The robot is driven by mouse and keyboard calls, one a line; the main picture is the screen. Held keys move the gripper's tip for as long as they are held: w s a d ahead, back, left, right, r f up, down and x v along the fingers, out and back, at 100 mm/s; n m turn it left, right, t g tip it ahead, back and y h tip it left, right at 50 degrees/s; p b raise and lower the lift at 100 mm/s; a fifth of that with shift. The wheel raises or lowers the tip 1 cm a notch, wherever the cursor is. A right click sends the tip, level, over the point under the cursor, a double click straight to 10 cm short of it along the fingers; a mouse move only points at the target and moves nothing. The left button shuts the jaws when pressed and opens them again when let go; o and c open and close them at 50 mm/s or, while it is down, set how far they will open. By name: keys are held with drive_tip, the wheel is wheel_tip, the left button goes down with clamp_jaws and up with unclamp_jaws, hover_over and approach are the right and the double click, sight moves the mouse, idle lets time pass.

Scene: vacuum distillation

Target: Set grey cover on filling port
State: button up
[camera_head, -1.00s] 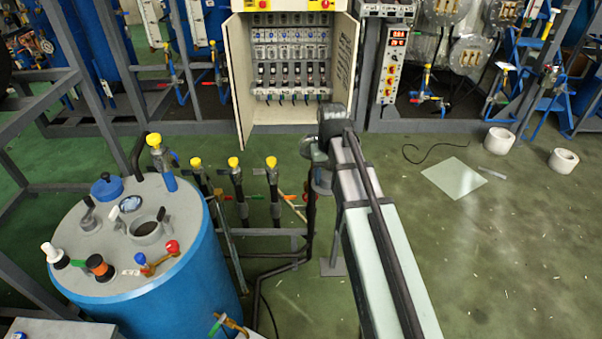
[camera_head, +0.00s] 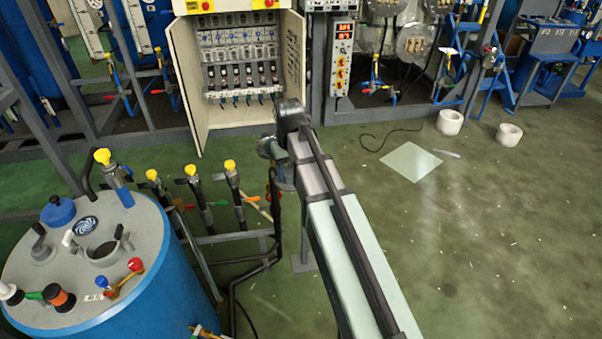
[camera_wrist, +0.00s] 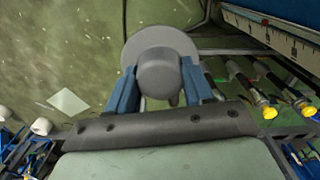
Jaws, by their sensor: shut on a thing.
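The grey cover (camera_wrist: 158,68), a round disc with a raised round knob, is in the wrist view. My gripper (camera_wrist: 158,84) has its two blue fingers on either side of the knob and is shut on it. The cover's wide rim lies beyond the fingers. In the head view the filling port (camera_head: 102,250) is an open round collar on the grey lid of the blue tank (camera_head: 150,298) at lower left.
Yellow-capped valves (camera_head: 230,166) on pipes stand between the tank and my arm. The tank lid also bears a blue cap (camera_head: 57,211), red and blue valve handles (camera_head: 121,278) and other fittings. An open cabinet (camera_head: 240,65) stands behind. Open floor (camera_head: 480,240) lies to the right.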

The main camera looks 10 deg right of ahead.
drive_tip(key=s+a+r+n, duration=0.15)
drive_tip(key=a+n, duration=0.25)
drive_tip(key=a, duration=1.2)
drive_tip(key=a+r+n, duration=0.3)
drive_tip(key=a, duration=1.2)
drive_tip(key=s+a+r+n, duration=0.1)
drive_tip(key=s+a+n, duration=0.2)
drive_tip(key=s+a, duration=0.4)
drive_tip(key=s+a+r+n, duration=0.1)
drive_tip(key=s+a+n, duration=0.2)
drive_tip(key=s+a, duration=0.4)
drive_tip(key=a, duration=0.7)
drive_tip(key=shift+f, duration=0.15)
drive_tip(key=shift+f, duration=2.6)
drive_tip(key=shift+f, duration=0.5)
drive_tip(key=o, duration=1.3)
